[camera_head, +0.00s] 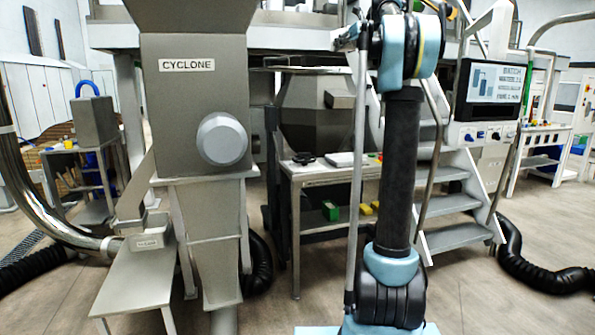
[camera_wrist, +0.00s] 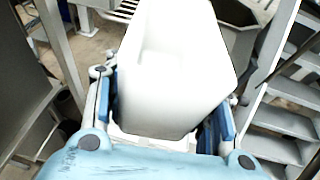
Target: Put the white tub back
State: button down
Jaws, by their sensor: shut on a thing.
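The white tub (camera_wrist: 178,55) fills the middle of the wrist view. It is a tall, smooth, plain white body running up past the top edge of the picture. My gripper (camera_wrist: 168,108) is shut on it, with a blue-padded finger against each side. The tub's far end is cut off by the frame, and its inside cannot be seen. In the head view my arm rises through the middle of the picture, and neither the tub nor my gripper can be made out clearly there.
The grey cyclone (camera_head: 195,110) stands at left, with a low metal bench (camera_head: 140,282) before it. A metal table (camera_head: 325,170) with small items stands behind my arm. Stairs (camera_head: 455,200) rise at right. A black hose (camera_head: 545,275) lies on otherwise open floor at right.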

jog(key=w+d+f+m+h, duration=0.1)
jog(key=w+f, duration=0.2)
jog(key=f, duration=1.5)
jog(key=w+f, duration=0.3)
jog(key=f, duration=1.5)
jog(key=s+a+f, duration=0.1)
jog(key=s+f, duration=0.7)
jog(key=f, duration=0.4)
jog(key=s+f+h, duration=0.1)
jog(key=s+f, duration=0.8)
jog(key=f, duration=0.4)
jog(key=shift+s+a+m+t, duration=0.15)
jog(key=shift+a+m+t, duration=0.25)
